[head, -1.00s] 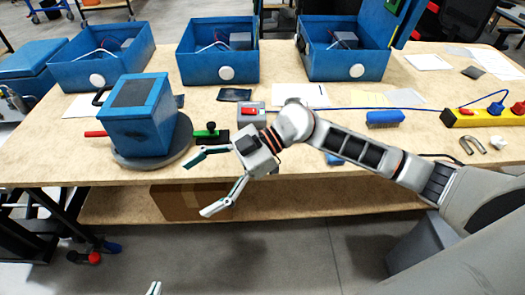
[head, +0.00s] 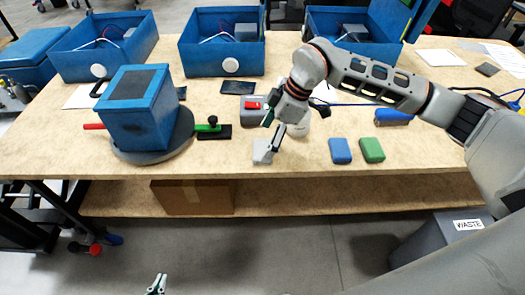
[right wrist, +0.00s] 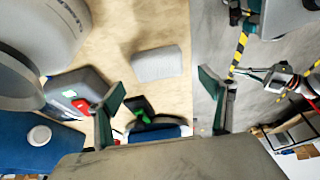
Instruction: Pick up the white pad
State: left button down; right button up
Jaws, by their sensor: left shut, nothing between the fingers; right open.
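The white pad (head: 261,152) lies near the front edge of the table in the head view. It is partly behind a finger of my right gripper (head: 272,138). In the right wrist view the white pad (right wrist: 157,64) lies flat and clear, beyond the span between the two open fingers of my right gripper (right wrist: 162,100). The right gripper is open and holds nothing; the pad is apart from the fingers in that view. My left gripper (head: 157,284) is shut and empty, low at the bottom of the head view, in front of the table.
A blue pad (head: 340,150) and a green pad (head: 372,150) lie right of the white one. A blue box (head: 140,122) stands on a round grey turntable (head: 160,157) to the left. A green-handled tool (head: 213,131) and a grey red-switch box (head: 253,108) are close by.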

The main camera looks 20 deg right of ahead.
aim_at(261, 148)
jog(key=x, duration=0.4)
jog(key=shift+f, duration=0.2)
jog(key=c, duration=1)
notch_tip(261, 148, up, 20)
jog(key=shift+r+p, duration=0.1)
jog(key=shift+p, duration=0.4)
jog(key=shift+c, duration=0.5)
jog(key=shift+d, duration=0.1)
